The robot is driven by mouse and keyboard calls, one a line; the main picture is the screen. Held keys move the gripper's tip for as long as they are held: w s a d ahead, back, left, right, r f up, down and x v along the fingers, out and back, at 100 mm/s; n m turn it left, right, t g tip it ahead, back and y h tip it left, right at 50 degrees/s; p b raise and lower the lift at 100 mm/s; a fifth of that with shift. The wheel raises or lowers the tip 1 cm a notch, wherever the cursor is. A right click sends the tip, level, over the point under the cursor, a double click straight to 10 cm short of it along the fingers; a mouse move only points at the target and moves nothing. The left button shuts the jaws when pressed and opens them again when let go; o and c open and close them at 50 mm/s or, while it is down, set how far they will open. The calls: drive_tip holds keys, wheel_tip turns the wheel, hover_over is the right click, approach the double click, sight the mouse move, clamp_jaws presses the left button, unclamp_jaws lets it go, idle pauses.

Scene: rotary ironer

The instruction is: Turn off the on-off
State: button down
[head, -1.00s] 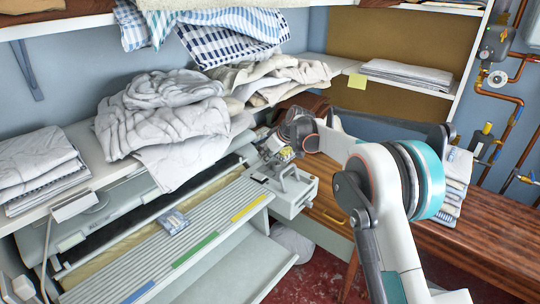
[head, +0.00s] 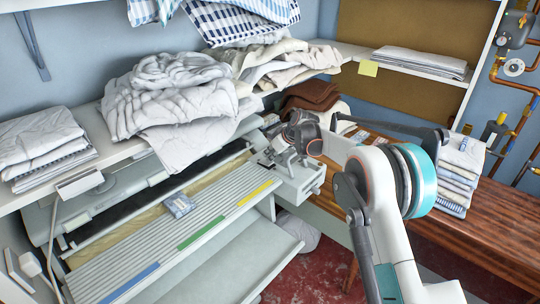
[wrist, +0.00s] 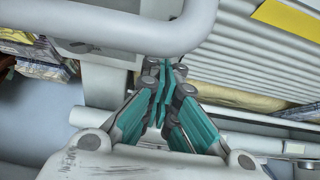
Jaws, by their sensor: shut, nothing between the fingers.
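The rotary ironer (head: 190,225) stands on the left, with a pale grey end box (head: 305,183) at its right end. My gripper (head: 283,150) is over that end box in the head view, small and partly blended with the parts there. In the wrist view my gripper (wrist: 163,75) has its teal fingers together and empty. Its tips are close to a thick grey bar (wrist: 175,40); I cannot tell if they touch. A small dark lever-like part (wrist: 80,46) lies left of the tips. I cannot make out which part is the on-off control.
Crumpled white laundry (head: 175,95) lies on the shelf above the ironer. A wooden bench (head: 475,230) with a folded stack (head: 458,175) stands at the right. Red floor (head: 320,255) is partly clear.

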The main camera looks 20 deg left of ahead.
drive_tip(key=shift+d+f+y+b, duration=0.3)
drive_tip(key=shift+f+y+b, duration=0.1)
drive_tip(key=shift+f+y, duration=0.2)
drive_tip(key=shift+r, duration=0.2)
drive_tip(key=shift+a, duration=0.15)
drive_tip(key=shift+w+a+r, duration=0.25)
drive_tip(key=shift+a, duration=0.4)
drive_tip(key=shift+r+p, duration=0.2)
drive_tip(key=shift+p, duration=0.15)
drive_tip(key=r, duration=0.1)
drive_tip(key=r+p, duration=0.2)
drive_tip(key=r, duration=0.1)
drive_tip(key=shift+s+d+r, duration=0.1)
drive_tip(key=shift+s+d, duration=0.1)
drive_tip(key=shift+d, duration=0.05)
drive_tip(key=s+d+r+p, duration=0.1)
drive_tip(key=s+d+r, duration=0.2)
drive_tip(key=d+r, duration=0.2)
drive_tip(key=d, duration=0.2)
drive_tip(key=shift+d+p, duration=0.3)
drive_tip(key=shift+p, duration=0.1)
